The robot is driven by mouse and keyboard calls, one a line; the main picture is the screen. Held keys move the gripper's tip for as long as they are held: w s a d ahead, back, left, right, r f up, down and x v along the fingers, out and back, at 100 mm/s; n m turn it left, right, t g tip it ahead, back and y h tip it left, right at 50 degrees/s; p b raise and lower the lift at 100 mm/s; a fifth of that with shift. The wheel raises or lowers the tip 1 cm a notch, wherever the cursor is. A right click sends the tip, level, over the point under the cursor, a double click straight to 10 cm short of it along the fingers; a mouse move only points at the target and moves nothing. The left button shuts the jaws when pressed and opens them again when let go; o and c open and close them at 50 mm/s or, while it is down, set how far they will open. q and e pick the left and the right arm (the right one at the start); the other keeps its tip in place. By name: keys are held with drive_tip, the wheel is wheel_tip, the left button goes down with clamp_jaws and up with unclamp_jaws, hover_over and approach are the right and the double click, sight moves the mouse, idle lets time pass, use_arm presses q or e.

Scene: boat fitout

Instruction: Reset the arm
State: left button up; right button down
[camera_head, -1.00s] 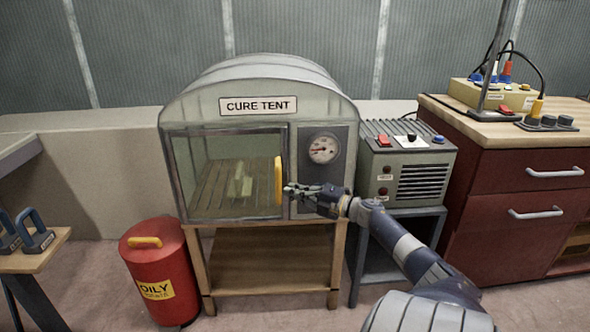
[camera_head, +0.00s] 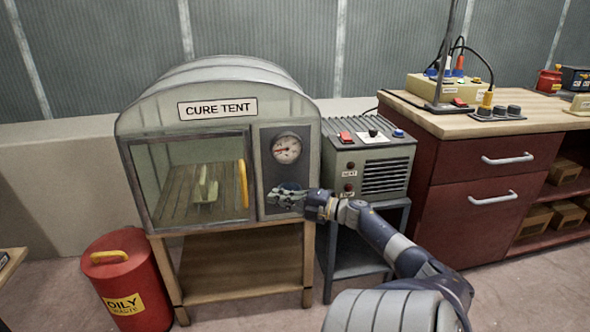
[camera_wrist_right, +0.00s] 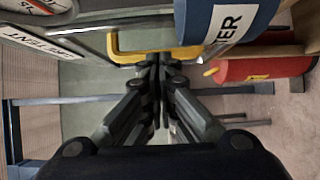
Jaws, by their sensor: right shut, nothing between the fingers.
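My right arm (camera_head: 395,245) comes in from the lower right of the head view. My right gripper (camera_head: 280,197) is in front of the cure tent's panel, below the round gauge (camera_head: 287,149) and to the right of the yellow door handle (camera_head: 243,183). In the right wrist view the fingers (camera_wrist_right: 158,65) are together, with nothing between them. The yellow handle (camera_wrist_right: 150,55) shows beyond the fingertips there. The cure tent (camera_head: 217,84) has its glazed door shut, and a pale object (camera_head: 206,187) sits inside. My left gripper is not in view.
A red oily-waste bin (camera_head: 125,285) stands on the floor at the left. A grey heater box (camera_head: 372,158) stands right of the tent on a small stand. A red cabinet (camera_head: 480,180) with a wooden top fills the right side. The floor at lower right is clear.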

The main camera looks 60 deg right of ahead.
drive_tip(key=s, duration=0.6)
drive_tip(key=shift+d, duration=0.2)
